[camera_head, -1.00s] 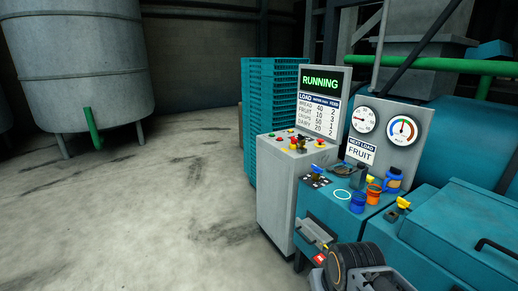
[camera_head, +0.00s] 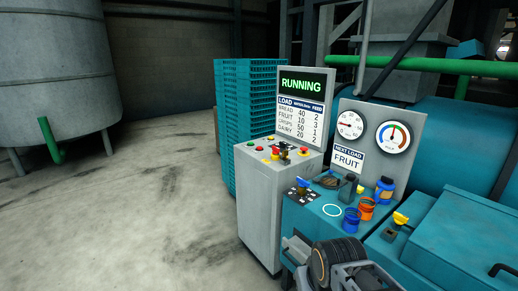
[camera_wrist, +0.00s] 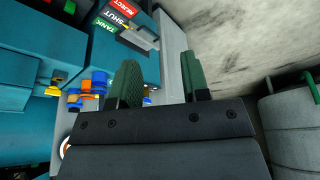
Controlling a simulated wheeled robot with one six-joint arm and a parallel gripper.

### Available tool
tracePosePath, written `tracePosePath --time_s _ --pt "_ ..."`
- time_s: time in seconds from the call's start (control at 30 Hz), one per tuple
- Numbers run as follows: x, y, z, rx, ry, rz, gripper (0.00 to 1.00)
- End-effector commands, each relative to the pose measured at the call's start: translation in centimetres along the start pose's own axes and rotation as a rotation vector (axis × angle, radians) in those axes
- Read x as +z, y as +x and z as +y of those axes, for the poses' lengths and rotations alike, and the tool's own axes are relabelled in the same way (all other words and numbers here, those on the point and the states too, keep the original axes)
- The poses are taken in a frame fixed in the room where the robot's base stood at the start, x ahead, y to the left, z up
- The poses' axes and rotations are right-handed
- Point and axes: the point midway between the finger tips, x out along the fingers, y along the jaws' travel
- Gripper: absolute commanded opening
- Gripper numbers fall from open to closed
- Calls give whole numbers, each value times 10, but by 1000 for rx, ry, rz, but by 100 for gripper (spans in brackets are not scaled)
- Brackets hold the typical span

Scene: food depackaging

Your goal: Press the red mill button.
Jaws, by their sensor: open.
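The grey control cabinet (camera_head: 262,205) stands left of the teal machine in the head view. Its top carries several small buttons in red, green and yellow. Labels are too small to read, so I cannot tell which is the mill button. My gripper (camera_wrist: 161,85) shows in the wrist view with two green fingers wide apart and nothing between them. In the head view only my dark arm shows, low in front of the teal bench.
The screen (camera_head: 301,86) above the cabinet reads RUNNING. Gauges and a NEXT LOAD FRUIT sign (camera_head: 348,158) stand behind the teal bench. A blue cup (camera_head: 351,220), an orange cup (camera_head: 367,208) and a blue jar (camera_head: 384,190) stand on it. Stacked teal crates (camera_head: 245,120) are behind; left floor is clear.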

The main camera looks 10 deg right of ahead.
Motion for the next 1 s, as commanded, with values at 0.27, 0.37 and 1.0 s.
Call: tracePosePath --time_s 0.27,0.37,1.0 --pt "0 0 0 0 0 0 36" --pt "0 0 0 0 0 0 26" --pt "0 0 0 0 0 0 0"
